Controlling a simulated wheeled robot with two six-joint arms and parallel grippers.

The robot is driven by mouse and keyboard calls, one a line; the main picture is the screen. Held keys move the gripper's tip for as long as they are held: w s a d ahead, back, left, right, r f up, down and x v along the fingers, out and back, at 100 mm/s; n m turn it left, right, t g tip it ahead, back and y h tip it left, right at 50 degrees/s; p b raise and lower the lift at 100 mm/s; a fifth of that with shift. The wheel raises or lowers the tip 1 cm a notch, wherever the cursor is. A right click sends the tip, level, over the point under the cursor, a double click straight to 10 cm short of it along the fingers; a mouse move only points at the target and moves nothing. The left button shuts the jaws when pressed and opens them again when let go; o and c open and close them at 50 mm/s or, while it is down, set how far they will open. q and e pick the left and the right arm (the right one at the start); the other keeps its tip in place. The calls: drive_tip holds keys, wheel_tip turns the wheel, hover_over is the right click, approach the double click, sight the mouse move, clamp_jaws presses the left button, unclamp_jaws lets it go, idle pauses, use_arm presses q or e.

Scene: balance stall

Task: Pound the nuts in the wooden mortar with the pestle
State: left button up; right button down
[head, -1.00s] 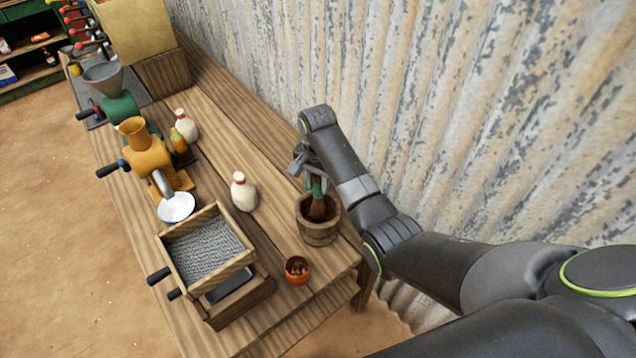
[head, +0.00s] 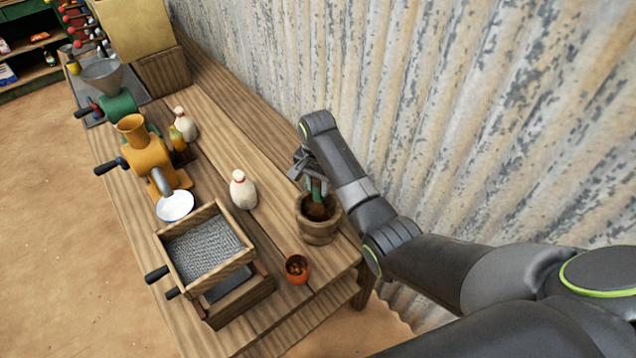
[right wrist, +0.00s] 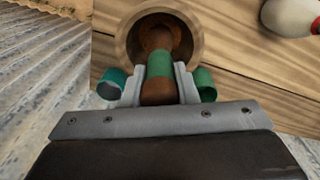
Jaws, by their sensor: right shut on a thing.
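The wooden mortar (head: 317,235) stands upright near the table's right end, by the corrugated wall. My right gripper (head: 316,182) is above it, shut on the pestle (head: 318,190). In the right wrist view, the pestle (right wrist: 160,64) is brown with a green band, between the fingers of the gripper (right wrist: 160,75). Its lower end is inside the mortar's round rim (right wrist: 124,40). Brown matter shows in the mortar, but I cannot make out single nuts there. The pestle's tip is hidden. My left gripper is not in view.
An orange cup (head: 297,280) with brown bits stands in front of the mortar. A white bottle (head: 243,190) and a wooden sieve box (head: 248,254) are to its left. Yellow (head: 146,155) and green mills stand farther back. The wall (head: 420,120) is close behind my arm.

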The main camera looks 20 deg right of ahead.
drive_tip(key=shift+r+p, duration=0.35)
drive_tip(key=shift+r, duration=1.3)
drive_tip(key=shift+f, duration=0.1)
